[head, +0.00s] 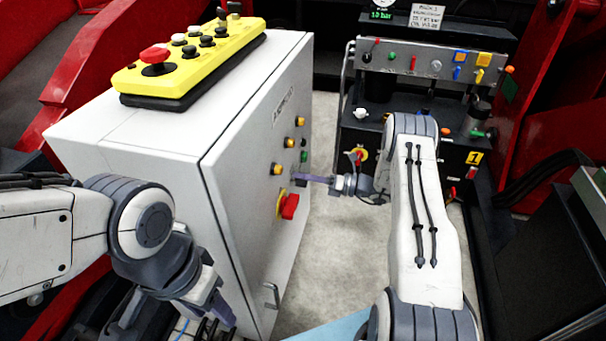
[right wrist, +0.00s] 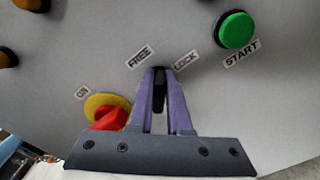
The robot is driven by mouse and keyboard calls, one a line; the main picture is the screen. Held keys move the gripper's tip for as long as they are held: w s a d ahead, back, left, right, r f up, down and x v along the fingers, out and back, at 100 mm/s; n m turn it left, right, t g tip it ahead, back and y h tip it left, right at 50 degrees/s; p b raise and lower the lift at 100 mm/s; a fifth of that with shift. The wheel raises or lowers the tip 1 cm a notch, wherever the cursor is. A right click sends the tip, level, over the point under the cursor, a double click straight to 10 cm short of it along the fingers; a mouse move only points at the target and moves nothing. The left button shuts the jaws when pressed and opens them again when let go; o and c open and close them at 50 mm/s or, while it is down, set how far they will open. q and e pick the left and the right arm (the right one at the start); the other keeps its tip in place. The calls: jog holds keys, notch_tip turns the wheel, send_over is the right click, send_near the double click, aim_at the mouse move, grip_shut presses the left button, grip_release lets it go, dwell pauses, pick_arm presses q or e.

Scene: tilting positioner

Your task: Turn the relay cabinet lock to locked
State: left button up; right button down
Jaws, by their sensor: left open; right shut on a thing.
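The relay cabinet (head: 235,170) is a white box left of centre in the head view, with buttons on its right-hand face. The black lock knob (right wrist: 159,96) sits between the FREE and LOCK labels in the right wrist view. My right gripper (right wrist: 160,74) is shut on this knob, with a purple finger on each side. The fingers hide much of the knob, so its exact setting is hard to tell. In the head view my right gripper (head: 304,179) reaches the cabinet face from the right. My left gripper (head: 180,312) is open and empty, low at the left.
A red switch (right wrist: 110,118) on a yellow disc is close left of the fingers; a green START button (right wrist: 237,30) is up right. A yellow control box (head: 195,55) lies on the cabinet. A dark control stand (head: 400,130) is behind my right arm. Pale floor shows between.

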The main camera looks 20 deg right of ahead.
jog(key=m, duration=0.4)
jog(key=shift+f+m+p, duration=0.2)
jog(key=shift+m+p, duration=0.1)
jog(key=shift+p, duration=0.05)
jog(key=shift+w+d+f+m, duration=0.1)
jog(key=shift+f+m, duration=0.05)
jog(key=shift+m, duration=1)
jog(key=shift+f+m, duration=0.1)
jog(key=shift+m, duration=1.05)
jog(key=c, duration=0.9)
grip_release()
jog(key=shift+o, duration=0.2)
jog(key=v, duration=1)
jog(key=shift+d+p, duration=0.2)
jog(key=shift+p, duration=0.1)
jog(key=shift+a, duration=0.1)
